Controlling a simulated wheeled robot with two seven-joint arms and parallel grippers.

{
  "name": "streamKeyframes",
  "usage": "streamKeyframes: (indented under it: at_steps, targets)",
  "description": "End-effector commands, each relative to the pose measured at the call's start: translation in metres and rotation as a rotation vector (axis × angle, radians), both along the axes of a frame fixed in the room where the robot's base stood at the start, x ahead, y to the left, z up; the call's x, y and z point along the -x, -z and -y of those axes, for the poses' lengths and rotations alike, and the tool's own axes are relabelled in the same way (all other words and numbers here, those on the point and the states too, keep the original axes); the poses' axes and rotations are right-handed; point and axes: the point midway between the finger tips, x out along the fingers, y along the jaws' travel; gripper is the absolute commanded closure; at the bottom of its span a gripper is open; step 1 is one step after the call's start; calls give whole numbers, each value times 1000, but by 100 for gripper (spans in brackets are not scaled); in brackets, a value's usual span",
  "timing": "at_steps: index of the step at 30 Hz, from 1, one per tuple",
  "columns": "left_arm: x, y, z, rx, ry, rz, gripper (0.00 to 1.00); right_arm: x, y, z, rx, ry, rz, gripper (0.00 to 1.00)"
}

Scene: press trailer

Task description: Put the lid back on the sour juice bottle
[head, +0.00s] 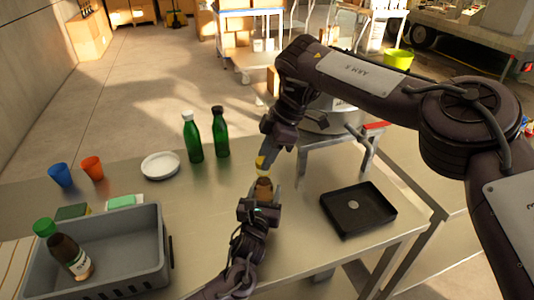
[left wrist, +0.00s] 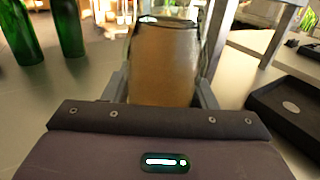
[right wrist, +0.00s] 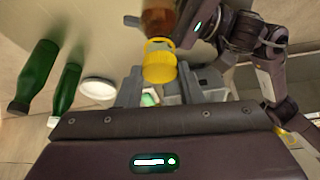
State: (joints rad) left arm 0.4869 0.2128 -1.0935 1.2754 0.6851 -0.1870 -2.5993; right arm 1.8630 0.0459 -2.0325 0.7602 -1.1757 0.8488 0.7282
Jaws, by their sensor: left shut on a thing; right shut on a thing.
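The sour juice bottle is a brown bottle (head: 264,190), held roughly upright over the table by my left gripper (head: 262,199). It fills the middle of the left wrist view (left wrist: 163,62), with a finger on each side. No lid shows on its top there. The yellow lid (head: 261,162) is between the fingers of my right gripper (head: 264,154), just above the bottle. In the right wrist view the lid (right wrist: 160,68) is close to the bottle (right wrist: 158,22); I cannot tell whether they touch.
Two green bottles (head: 192,140) (head: 220,135) and a white plate (head: 160,166) stand left of my grippers. A grey crate (head: 120,282) with a green-capped bottle (head: 70,255) is front left. A black tray (head: 340,228) lies right. Blue (head: 61,175) and orange (head: 92,168) cups stand far left.

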Motion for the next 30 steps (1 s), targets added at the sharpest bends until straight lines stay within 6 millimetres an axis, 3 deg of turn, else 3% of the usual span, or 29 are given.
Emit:
streamKeyframes:
  at_steps: [17, 18, 21, 26, 30]
  targets:
    - [0, -1, 0, 0, 0, 2, 89, 0, 12, 0, -1, 0, -1, 87]
    - [0, -1, 0, 0, 0, 2, 100, 0, 11, 0, -1, 0, -1, 87]
    - [0, -1, 0, 0, 0, 2, 100, 1, 13, 0, -2, 22, -5, 87]
    - [0, -1, 0, -1, 0, 2, 100, 5, 18, -2, -4, 175, -18, 87]
    - [0, -1, 1, 0, 1, 2, 100, 8, 16, -2, 1, 424, -14, 87]
